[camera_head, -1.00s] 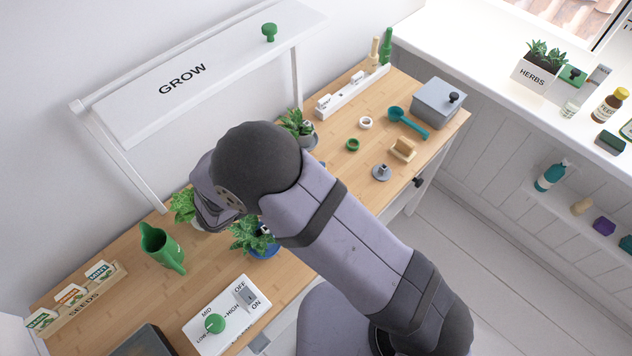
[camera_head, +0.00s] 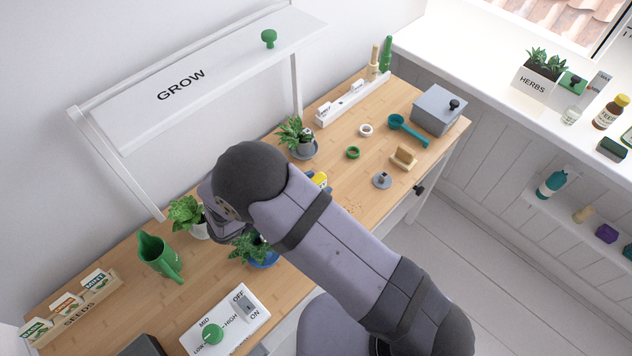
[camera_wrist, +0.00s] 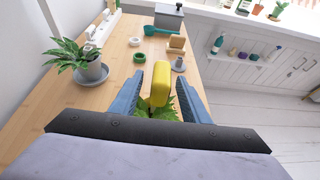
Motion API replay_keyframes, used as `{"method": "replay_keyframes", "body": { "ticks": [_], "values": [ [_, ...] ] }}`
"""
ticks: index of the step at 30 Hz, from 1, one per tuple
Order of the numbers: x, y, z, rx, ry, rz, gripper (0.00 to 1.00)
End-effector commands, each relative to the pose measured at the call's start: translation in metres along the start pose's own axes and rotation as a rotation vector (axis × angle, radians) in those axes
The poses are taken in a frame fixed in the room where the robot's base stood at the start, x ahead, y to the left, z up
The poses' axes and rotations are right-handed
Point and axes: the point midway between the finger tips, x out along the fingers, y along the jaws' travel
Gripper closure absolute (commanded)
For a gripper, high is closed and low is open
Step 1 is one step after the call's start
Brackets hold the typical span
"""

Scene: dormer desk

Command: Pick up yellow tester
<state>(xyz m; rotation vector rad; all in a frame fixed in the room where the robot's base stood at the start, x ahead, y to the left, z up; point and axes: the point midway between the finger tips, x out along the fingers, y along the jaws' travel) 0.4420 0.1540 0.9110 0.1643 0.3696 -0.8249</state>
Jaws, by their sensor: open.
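The yellow tester (camera_wrist: 161,85) stands out in the middle of the wrist view, with a rounded yellow body. Green leaves show just below it. My gripper (camera_wrist: 160,78) is open, with one blue finger on each side of the tester and a visible gap to its left and right. I cannot tell how deep the tester lies between the fingers. In the head view only a small yellow piece of the tester (camera_head: 320,179) shows beside my arm, which hides most of the gripper.
A potted plant (camera_wrist: 81,62) on a grey saucer stands left of the gripper. Beyond lie a green ring (camera_wrist: 139,57), a wooden block (camera_wrist: 177,43) and a grey box (camera_wrist: 168,16). A plant in a blue pot (camera_head: 264,259) and a green watering can (camera_head: 158,256) are near my arm.

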Motion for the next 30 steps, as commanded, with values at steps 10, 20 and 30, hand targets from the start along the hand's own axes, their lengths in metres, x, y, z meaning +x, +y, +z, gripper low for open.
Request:
{"method": "replay_keyframes", "body": {
  "ticks": [10,20,30],
  "values": [
    [0.027,-0.002,0.003,-0.003,0.000,-0.004,0.58],
    [0.052,-0.001,0.000,0.000,0.001,0.000,0.58],
    [0.052,0.000,-0.001,0.000,0.001,0.001,0.94]
  ]
}}
